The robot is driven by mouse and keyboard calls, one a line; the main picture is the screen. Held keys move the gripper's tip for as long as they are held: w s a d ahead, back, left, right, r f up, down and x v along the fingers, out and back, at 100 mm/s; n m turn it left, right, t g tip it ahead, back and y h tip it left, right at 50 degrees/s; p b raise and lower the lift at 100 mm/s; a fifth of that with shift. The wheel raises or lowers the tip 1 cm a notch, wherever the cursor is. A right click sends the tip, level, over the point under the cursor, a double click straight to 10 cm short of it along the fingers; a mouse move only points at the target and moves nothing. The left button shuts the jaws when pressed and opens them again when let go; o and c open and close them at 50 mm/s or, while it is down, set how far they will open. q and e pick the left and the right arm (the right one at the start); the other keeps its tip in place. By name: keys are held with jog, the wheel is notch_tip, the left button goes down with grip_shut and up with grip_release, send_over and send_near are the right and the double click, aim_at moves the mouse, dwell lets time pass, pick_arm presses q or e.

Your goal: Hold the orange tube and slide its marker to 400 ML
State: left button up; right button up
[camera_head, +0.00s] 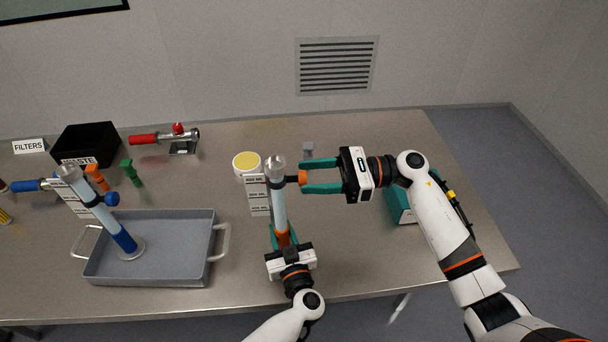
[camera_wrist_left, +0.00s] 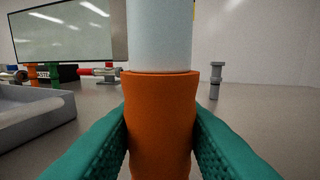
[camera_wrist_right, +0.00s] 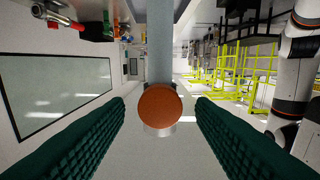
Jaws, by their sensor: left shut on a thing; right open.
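The orange tube (camera_head: 279,208) stands upright on the table, with a clear body, an orange lower part and volume labels (camera_head: 257,195) on its left side. My left gripper (camera_head: 282,238) is shut on the orange lower part, which also fills the left wrist view (camera_wrist_left: 160,120). The orange marker knob (camera_head: 302,178) sticks out to the right near the tube's top, at about the upper labels; the label text is too small to read surely. My right gripper (camera_head: 304,176) is open, its fingers on either side of the knob. In the right wrist view the round knob (camera_wrist_right: 160,106) sits between the fingers, apart from both.
A grey tray (camera_head: 170,274) holds a blue tube (camera_head: 98,212) at the left. A yellow-topped white container (camera_head: 246,162) stands behind the orange tube. A small grey fitting (camera_head: 308,148) stands behind my right gripper. A black bin (camera_head: 88,142) and red-handled tool (camera_head: 160,139) are farther back.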

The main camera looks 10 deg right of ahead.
jog(key=d, duration=0.9)
jog(key=shift+s+d, duration=0.15)
jog(key=shift+d, duration=0.2)
pick_arm(q)
jog(key=o, duration=1.2)
jog(key=s, duration=0.4)
jog(key=s+d, duration=0.1)
jog(key=s, duration=0.3)
jog(key=s+d, duration=0.1)
jog(key=s, duration=0.2)
jog(key=shift+s+d, duration=0.2)
jog(key=shift+s, duration=0.2)
jog(key=shift+f, duration=0.1)
